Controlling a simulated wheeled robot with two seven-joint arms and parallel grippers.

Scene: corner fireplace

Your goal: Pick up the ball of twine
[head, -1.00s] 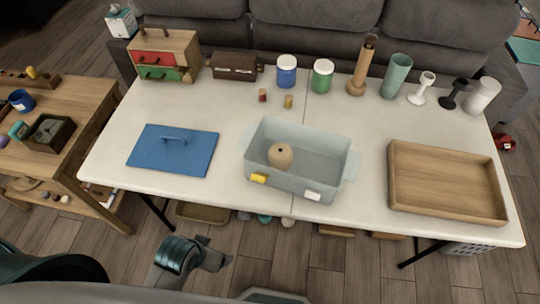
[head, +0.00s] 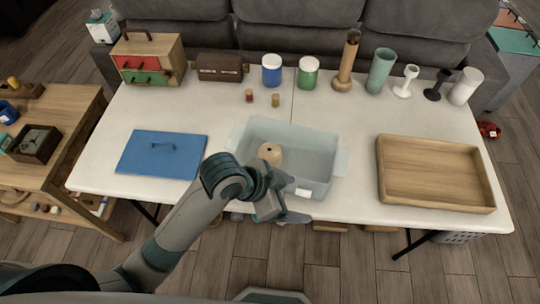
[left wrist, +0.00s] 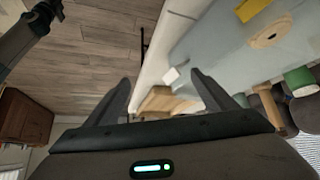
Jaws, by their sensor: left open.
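The ball of twine (head: 270,152) is a tan ball with a dark hole in its top. It sits inside the pale translucent bin (head: 318,150), near its left side. It also shows in the left wrist view (left wrist: 268,34), at upper right. My left gripper (head: 290,207) is open and empty at the front edge of the bin, in front of and a little right of the ball, not touching it. In the left wrist view its fingers (left wrist: 162,82) stand apart with nothing between them. My arm hides the bin's front left corner. My right gripper is not in view.
A blue lid (head: 162,155) lies left of the bin, and a wooden tray (head: 435,205) lies to its right. Two small spools (head: 275,100) stand behind the bin. Jars (head: 308,73), vases and candle holders line the table's back. Bare table (head: 350,115) lies behind and right of the bin.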

